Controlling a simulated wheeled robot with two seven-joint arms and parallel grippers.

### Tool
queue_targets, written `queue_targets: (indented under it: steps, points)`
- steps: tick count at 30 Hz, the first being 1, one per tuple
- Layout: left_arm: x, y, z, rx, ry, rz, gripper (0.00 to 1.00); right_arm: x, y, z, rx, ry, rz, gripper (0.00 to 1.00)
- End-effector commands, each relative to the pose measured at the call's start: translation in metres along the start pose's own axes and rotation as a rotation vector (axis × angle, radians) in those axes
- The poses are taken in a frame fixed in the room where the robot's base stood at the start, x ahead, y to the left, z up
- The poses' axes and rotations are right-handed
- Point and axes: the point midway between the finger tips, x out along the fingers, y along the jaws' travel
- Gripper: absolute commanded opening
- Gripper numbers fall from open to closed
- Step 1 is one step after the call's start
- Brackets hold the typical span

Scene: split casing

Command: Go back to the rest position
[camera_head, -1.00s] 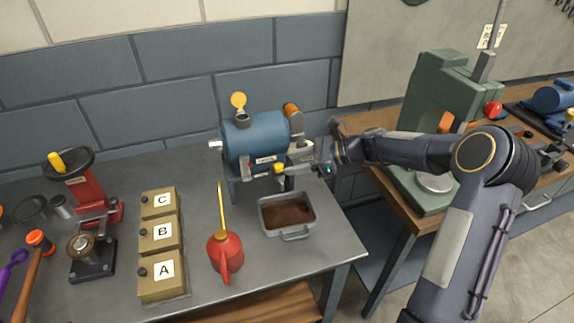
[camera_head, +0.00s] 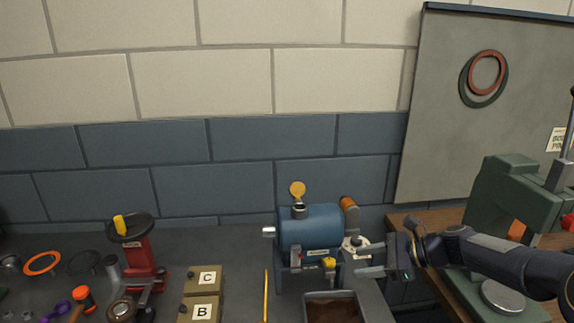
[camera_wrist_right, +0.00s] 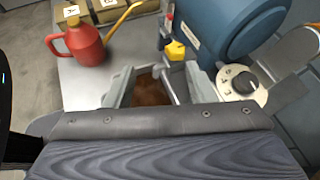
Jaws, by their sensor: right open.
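My right gripper (camera_head: 366,258) comes in from the right, beside the right end of the blue casing (camera_head: 312,226). Its two fingers are apart with nothing held between them. In the right wrist view the open fingers (camera_wrist_right: 160,75) frame part of a tray of brown material (camera_wrist_right: 150,90). The blue casing (camera_wrist_right: 222,30) shows there close ahead, with a yellow knob (camera_wrist_right: 175,50) and a pale dial plate (camera_wrist_right: 240,88). My left gripper is not in view.
The tray (camera_head: 333,297) stands in front of the casing. Labelled boxes (camera_head: 205,280) and a red machine (camera_head: 140,258) are to the left. A red oil can (camera_wrist_right: 78,42) stands nearby. A green press (camera_head: 500,205) is at the right. The space above the bench is clear.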

Motion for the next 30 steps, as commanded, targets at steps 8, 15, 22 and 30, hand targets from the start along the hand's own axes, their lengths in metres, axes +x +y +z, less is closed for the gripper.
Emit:
queue_targets:
  steps: [8,15,22,30]
  points:
    - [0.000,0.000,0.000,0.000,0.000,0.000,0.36,-0.042,0.131,0.044,-0.738,0.313,0.130,0.50]
    - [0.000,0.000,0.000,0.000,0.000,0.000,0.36,-0.076,0.239,0.027,-1.372,0.521,0.273,0.50]
    - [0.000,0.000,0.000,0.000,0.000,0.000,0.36,-0.085,0.291,-0.002,-1.738,0.616,0.373,0.50]
    - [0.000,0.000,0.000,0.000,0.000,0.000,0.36,-0.085,0.299,-0.009,-1.809,0.632,0.398,0.50]
